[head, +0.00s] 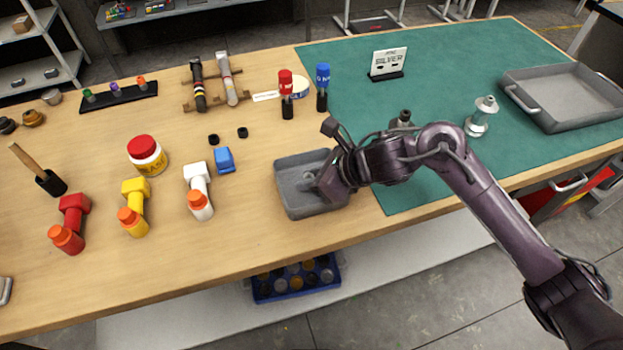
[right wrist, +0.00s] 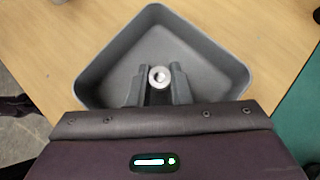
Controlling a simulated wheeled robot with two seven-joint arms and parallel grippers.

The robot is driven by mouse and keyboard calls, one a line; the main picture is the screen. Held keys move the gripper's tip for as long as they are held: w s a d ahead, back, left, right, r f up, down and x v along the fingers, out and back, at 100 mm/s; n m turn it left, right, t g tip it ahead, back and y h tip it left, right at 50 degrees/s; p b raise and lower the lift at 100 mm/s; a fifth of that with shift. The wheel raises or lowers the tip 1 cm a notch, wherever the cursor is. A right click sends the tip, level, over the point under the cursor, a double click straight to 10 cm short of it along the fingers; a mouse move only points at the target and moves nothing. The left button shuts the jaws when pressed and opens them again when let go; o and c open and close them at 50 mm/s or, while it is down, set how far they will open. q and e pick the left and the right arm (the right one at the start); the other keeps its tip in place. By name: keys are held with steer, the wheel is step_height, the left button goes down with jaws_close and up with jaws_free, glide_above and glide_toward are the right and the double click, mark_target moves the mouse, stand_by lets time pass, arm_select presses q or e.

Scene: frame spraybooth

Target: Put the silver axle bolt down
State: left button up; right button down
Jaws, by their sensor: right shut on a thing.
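My right gripper (head: 320,182) reaches from the right into a small grey tray (head: 298,208) near the front edge of the wooden table. In the right wrist view its two fingers are shut on the silver axle bolt (right wrist: 159,77), whose round end with a dark hole faces the camera. The bolt is over the inside of the tray (right wrist: 208,62); whether it touches the tray floor I cannot tell. In the head view the hand largely hides the bolt. My left gripper is not in view.
A green mat (head: 440,100) covers the right part of the table, with a SILVER sign (head: 387,64), a clear-and-silver part (head: 481,116) and a large grey tray (head: 565,95).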

steer(key=shift+s+d+f, duration=0.1)
steer(key=shift+s+f, duration=0.2)
steer(key=shift+f, duration=0.5)
steer(key=c, duration=1.3)
jaws_free()
steer(key=shift+f, duration=0.1)
steer(key=shift+r+p, duration=0.35)
steer(key=shift+r, duration=0.05)
steer(key=shift+r+p, duration=0.4)
steer(key=shift+p, duration=0.2)
steer(key=v, duration=0.8)
steer(key=b+v, duration=0.1)
steer(key=v, duration=0.3)
steer(key=shift+w+r, duration=0.25)
steer(key=shift+w, duration=0.05)
